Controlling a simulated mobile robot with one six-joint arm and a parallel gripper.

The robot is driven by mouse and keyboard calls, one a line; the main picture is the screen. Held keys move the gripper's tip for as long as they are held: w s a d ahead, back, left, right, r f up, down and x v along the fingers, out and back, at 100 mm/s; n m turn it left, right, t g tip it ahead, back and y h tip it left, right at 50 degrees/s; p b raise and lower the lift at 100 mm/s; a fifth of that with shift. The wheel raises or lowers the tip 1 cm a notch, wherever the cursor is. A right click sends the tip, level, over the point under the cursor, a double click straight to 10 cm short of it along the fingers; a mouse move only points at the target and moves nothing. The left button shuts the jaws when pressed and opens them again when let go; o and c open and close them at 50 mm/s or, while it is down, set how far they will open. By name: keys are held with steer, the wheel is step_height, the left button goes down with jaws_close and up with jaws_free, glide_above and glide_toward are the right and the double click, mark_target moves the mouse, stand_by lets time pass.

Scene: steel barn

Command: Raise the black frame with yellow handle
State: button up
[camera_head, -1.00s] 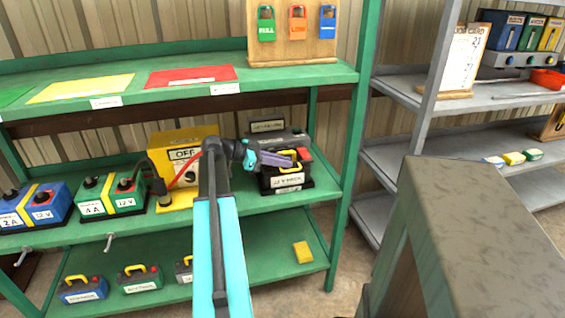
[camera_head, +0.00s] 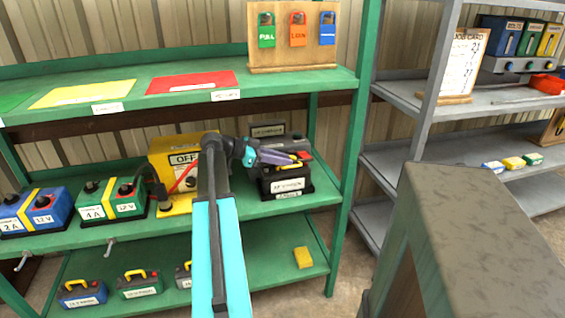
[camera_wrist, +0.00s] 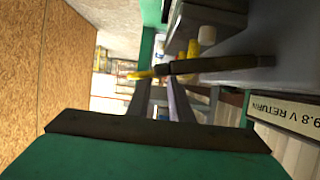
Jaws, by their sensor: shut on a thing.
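The black frame (camera_head: 268,165) sits at a dark battery on the right of the middle green shelf. Its yellow handle (camera_head: 300,155) is partly hidden by my gripper (camera_head: 292,159), which reaches in from the left and is shut on the handle. In the wrist view a dark bar (camera_wrist: 220,64) with a yellow part (camera_wrist: 141,75) crosses at the tips of my gripper (camera_wrist: 160,76). I cannot tell whether the frame is clear of the battery. The battery (camera_head: 288,185) has a white label and a red patch near its right top.
A yellow OFF box (camera_head: 165,150) with a red cable stands left of the battery, then a green unit (camera_head: 125,203) and a blue unit (camera_head: 38,212). The upper green shelf (camera_head: 300,78) runs overhead. A green post (camera_head: 352,170) stands close on the right.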

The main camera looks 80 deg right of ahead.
steer(key=shift+o, duration=0.6)
steer(key=shift+w+d+r, duration=0.25)
steer(key=shift+d+r, duration=0.05)
steer(key=shift+r, duration=0.05)
steer(key=shift+o, duration=0.9)
steer(key=shift+w+d+r, duration=0.2)
steer(key=shift+d+r, duration=0.2)
steer(key=shift+r, duration=0.35)
steer(key=shift+s, duration=0.1)
steer(key=shift+o, duration=1)
steer(key=shift+w+d+r, duration=0.2)
steer(key=shift+d+r, duration=0.4)
steer(key=shift+r, duration=0.1)
